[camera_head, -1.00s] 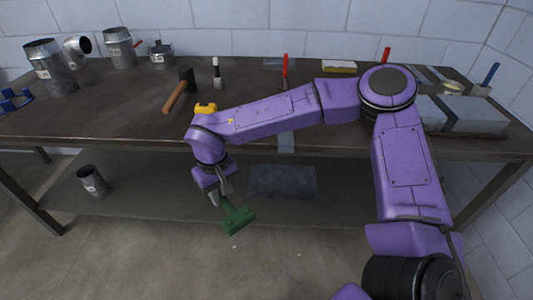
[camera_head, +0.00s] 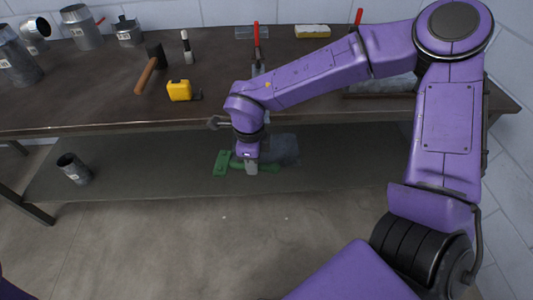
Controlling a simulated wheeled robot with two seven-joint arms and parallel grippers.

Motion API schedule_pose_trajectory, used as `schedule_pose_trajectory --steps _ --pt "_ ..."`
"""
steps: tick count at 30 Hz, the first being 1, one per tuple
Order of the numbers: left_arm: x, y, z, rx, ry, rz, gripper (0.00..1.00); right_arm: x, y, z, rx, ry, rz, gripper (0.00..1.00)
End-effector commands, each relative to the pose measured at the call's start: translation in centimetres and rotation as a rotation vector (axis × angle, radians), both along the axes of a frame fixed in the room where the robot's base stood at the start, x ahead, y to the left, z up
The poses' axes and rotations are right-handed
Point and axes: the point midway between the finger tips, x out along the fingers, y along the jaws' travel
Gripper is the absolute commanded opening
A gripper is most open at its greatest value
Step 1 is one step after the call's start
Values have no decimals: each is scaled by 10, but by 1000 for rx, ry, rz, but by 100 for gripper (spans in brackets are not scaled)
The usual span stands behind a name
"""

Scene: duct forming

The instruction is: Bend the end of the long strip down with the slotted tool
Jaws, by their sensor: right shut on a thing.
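My right gripper (camera_head: 250,168) is shut on the green slotted tool (camera_head: 222,163). It holds the tool low in front of the workbench, below the tabletop's front edge. The tool's flat head points left and its handle passes behind the fingers to the right. Its slot is too small to make out. The long strip is not clearly seen; my right arm covers the part of the bench edge where a grey strip hung before. My left gripper is out of view.
The workbench (camera_head: 90,108) holds a yellow tape measure (camera_head: 179,91), a hammer (camera_head: 150,68), a red-handled tool (camera_head: 257,45) and metal duct pieces (camera_head: 82,27). A metal cylinder (camera_head: 74,168) stands on the lower shelf (camera_head: 125,155). The floor in front is clear.

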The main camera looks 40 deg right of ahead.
Motion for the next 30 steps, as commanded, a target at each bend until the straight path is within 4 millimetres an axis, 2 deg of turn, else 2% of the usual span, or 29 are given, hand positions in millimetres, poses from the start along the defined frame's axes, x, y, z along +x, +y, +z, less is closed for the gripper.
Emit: schedule_pose_trajectory --steps 3,6,9,12,15,19,30 --pt "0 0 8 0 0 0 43 -10 -7 8 4 -8 -446 0" --pt "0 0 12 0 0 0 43 -18 -13 10 10 -11 -805 0" --pt "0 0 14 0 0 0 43 -23 -17 12 16 -13 -1090 0" --pt "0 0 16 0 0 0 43 -27 -20 13 20 -11 -1275 0" --pt "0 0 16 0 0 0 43 -29 -21 12 21 -10 -1365 0" --pt "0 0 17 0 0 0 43 -25 -24 12 21 -9 -1387 0" --pt "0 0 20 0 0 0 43 5 -42 12 20 -10 -1384 0"
